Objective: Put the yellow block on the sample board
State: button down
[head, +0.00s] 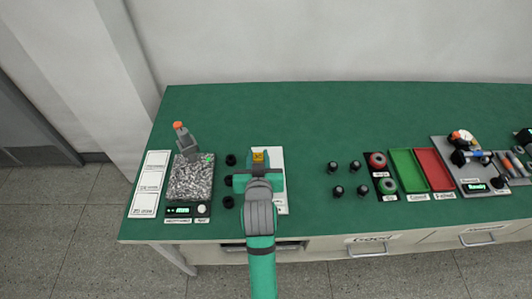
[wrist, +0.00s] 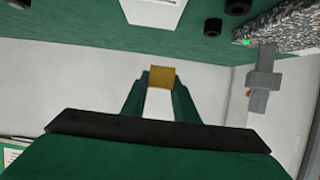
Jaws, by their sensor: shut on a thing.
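The yellow block (head: 258,156) is between the fingertips of my gripper (head: 258,160) in the head view. In the wrist view the yellow block (wrist: 161,77) sits at the tips of the two green fingers (wrist: 160,84), which are shut on it. A white board (head: 279,190) lies on the bench below and around my gripper. Part of it shows at the top of the wrist view (wrist: 154,11). My arm hides much of this board, and I cannot read whether it is the sample board. The block's height above it is hard to tell.
Several black cylinders stand left (head: 231,160) and right (head: 338,190) of the white board. A granite-like plate with a grey stand (head: 190,182) is at the left. Green (head: 408,170) and red (head: 434,170) trays lie at the right. The bench's back strip is clear.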

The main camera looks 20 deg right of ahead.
jog(key=w+d+f, duration=0.1)
jog(key=w+f, duration=0.1)
jog(key=w+d+f, duration=0.2)
jog(key=w, duration=0.1)
jog(key=w+d+f, duration=0.2)
jog(key=f, duration=0.1)
jog(key=shift+w+d+f, duration=0.1)
jog(key=shift+w+d, duration=0.1)
jog(key=shift+w, duration=0.15)
jog(key=shift+w+f, duration=0.1)
jog(key=shift+w+d+f, duration=0.15)
jog(key=shift+w+f, duration=0.1)
jog(key=shift+f, duration=0.2)
notch_tip(320, 180, down, 2)
jog(key=shift+s+f, duration=0.1)
jog(key=shift+f, duration=0.3)
jog(key=shift+d+f, duration=0.1)
jog(key=shift+f, duration=0.05)
